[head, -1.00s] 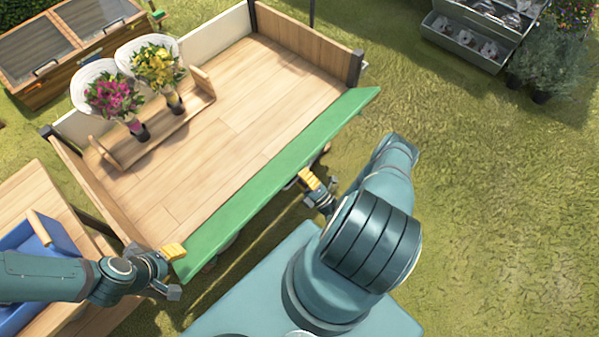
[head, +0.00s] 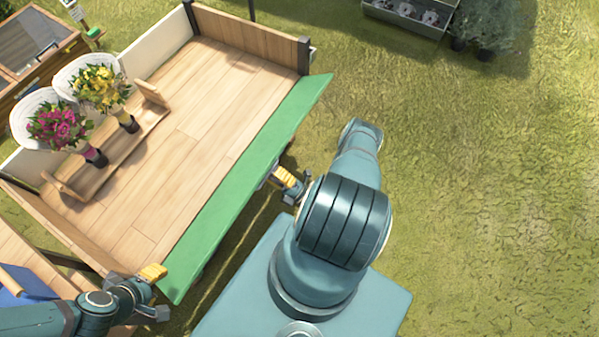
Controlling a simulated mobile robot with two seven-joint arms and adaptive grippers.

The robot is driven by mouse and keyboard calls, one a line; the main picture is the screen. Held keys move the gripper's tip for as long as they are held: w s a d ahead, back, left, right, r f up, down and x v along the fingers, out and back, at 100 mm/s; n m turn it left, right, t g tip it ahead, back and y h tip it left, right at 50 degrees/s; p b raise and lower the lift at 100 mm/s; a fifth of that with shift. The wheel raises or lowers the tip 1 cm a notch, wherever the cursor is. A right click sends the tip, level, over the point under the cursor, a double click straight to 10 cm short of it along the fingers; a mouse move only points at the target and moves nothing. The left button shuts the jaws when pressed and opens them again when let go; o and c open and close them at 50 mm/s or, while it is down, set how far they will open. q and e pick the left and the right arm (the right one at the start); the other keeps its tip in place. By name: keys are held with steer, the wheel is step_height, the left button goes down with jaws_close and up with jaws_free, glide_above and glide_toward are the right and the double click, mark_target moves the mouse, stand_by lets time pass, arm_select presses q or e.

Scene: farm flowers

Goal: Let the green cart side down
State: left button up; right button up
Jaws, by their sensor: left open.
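The green cart side (head: 250,185) is a long panel along the near edge of the wooden cart bed (head: 215,125). It slants outward from the bed, and its exact angle is hard to tell. My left gripper (head: 157,291) is open at the panel's near left corner, with its yellow pad close beside the end. Whether it touches is unclear. My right gripper (head: 290,187) is just outside the panel's outer edge, nearer its far right end. The view does not show whether its fingers are open or shut.
In the cart, a wooden rack (head: 110,150) holds a pink bouquet (head: 60,125) and a yellow bouquet (head: 101,88). A wooden table with a blue crate (head: 22,288) is at lower left. Planters (head: 410,14) stand at the back. Grass (head: 480,200) on the right is free.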

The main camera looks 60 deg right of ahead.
steer(key=w+f+v, duration=0.1)
steer(key=f+v, duration=0.1)
steer(key=v, duration=1)
steer(key=shift+s, duration=0.35)
stand_by(0.6)
steer(key=shift+f, duration=0.1)
stand_by(0.7)
